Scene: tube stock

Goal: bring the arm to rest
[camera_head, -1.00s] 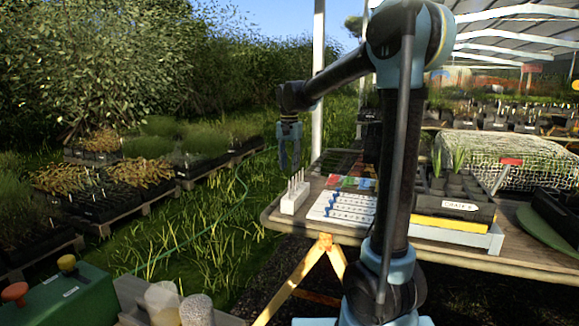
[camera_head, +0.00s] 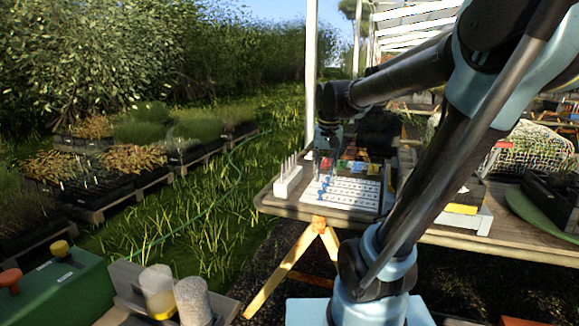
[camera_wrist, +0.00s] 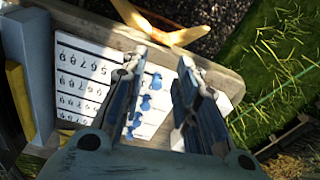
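My arm (camera_head: 440,150) reaches over the wooden table, and its upper part leans to the right in the head view. My gripper (camera_head: 322,168) hangs low over the left part of the white numbered board. In the wrist view my gripper (camera_wrist: 163,72) has its two fingers apart, with nothing seen held between them. The white numbered board (camera_head: 345,193) lies below the fingers and also shows in the wrist view (camera_wrist: 75,85), with small blue pieces at its numbered rows. Whether the fingers touch anything is hard to tell.
A white rack (camera_head: 287,184) with several thin upright pegs stands at the table's left end. A tray with a yellow strip (camera_head: 461,208) and a netted bundle (camera_head: 535,148) are to the right. A green box (camera_head: 58,290) is at lower left.

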